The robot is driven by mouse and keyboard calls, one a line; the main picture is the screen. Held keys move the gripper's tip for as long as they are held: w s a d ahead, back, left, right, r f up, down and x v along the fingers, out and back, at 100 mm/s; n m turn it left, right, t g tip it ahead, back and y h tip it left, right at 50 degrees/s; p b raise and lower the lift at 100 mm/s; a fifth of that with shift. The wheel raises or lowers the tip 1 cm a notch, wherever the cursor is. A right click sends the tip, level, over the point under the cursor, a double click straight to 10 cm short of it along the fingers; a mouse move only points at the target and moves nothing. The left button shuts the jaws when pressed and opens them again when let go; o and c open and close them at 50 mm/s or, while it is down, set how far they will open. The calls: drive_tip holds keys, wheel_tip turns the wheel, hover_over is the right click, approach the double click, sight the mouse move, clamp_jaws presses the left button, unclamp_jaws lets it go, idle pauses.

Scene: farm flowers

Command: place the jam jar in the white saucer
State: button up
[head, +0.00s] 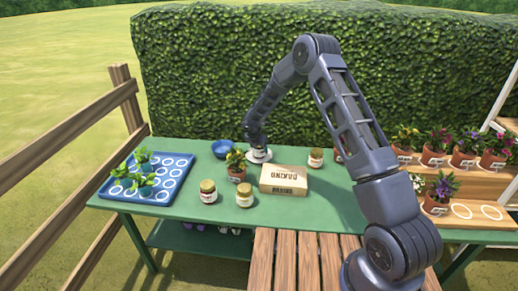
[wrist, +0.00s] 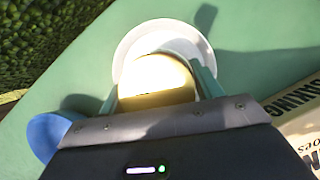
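The jam jar shows in the wrist view as a bright gold lid (wrist: 155,82) between my fingers. Its body is hidden below the lid, and I cannot make it out in the head view. The white saucer (wrist: 128,45) shows around the far side of the lid, so the jar is over or in it; whether it touches the saucer I cannot tell. My gripper (wrist: 160,92) has a finger close against each side of the lid and looks shut on it. In the head view my gripper (head: 256,148) is low over the saucer (head: 259,157) on the green table.
A blue bowl (head: 222,149) stands left of the saucer, a potted plant (head: 237,166) in front of it, and a wooden box (head: 284,180) front right. Other jars (head: 208,191) (head: 245,194) (head: 316,158) stand around. A blue tray (head: 150,194) is at the left.

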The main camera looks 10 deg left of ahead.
drive_tip(key=o, duration=0.4)
drive_tip(key=shift+o, duration=0.2)
drive_tip(key=v, duration=1.2)
drive_tip(key=s+d+r+m, duration=0.4)
drive_tip(key=d+r+m, duration=0.1)
drive_tip(key=d+r, duration=0.4)
drive_tip(key=s+d+r+m, duration=0.4)
drive_tip(key=d+r+m, duration=0.1)
drive_tip(key=d+r, duration=0.4)
drive_tip(key=s+d+r+m, duration=0.45)
drive_tip(key=d+r, duration=0.35)
drive_tip(key=d, duration=0.2)
drive_tip(key=s+d+r+m, duration=0.3)
drive_tip(key=s+d+m, duration=0.25)
drive_tip(key=s, duration=0.25)
drive_tip(key=s+d+r+m, duration=0.3)
drive_tip(key=s+d+m, duration=0.1)
drive_tip(key=s+d, duration=0.25)
drive_tip(key=s+d+f+m+y, duration=0.1)
drive_tip(key=s+d+m, duration=0.2)
drive_tip(key=s+m, duration=0.4)
drive_tip(key=shift+s+d+m+t+y, duration=0.15)
drive_tip(key=shift+s+m+t+y, duration=0.2)
drive_tip(key=shift+s, duration=3.65)
